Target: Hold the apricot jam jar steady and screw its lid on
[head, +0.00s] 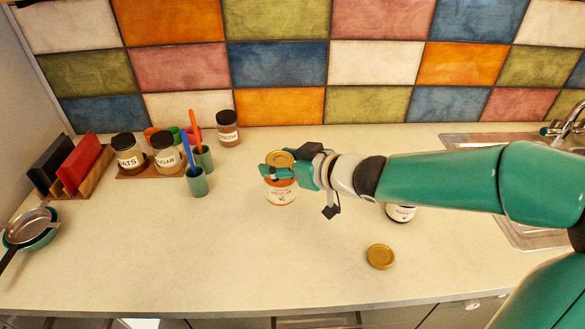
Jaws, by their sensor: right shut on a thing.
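The apricot jam jar (281,194) stands upright on the counter near the middle of the head view, with a white label and orange contents. A round gold lid (281,157) is at the top of the jar. My right gripper (276,170) comes in from the right and is shut around the lid at the jar's mouth. The fingers hide the lid's edge and the jar's neck, so I cannot tell whether the lid is seated or threaded. My left gripper is not in view.
A second gold lid (380,256) lies on the counter. A dark jar (401,213) is partly hidden under my right arm. Labelled jars (130,158), cups with utensils (197,182), a cocoa jar (228,130) and a pan (30,228) stand left. The front middle counter is clear.

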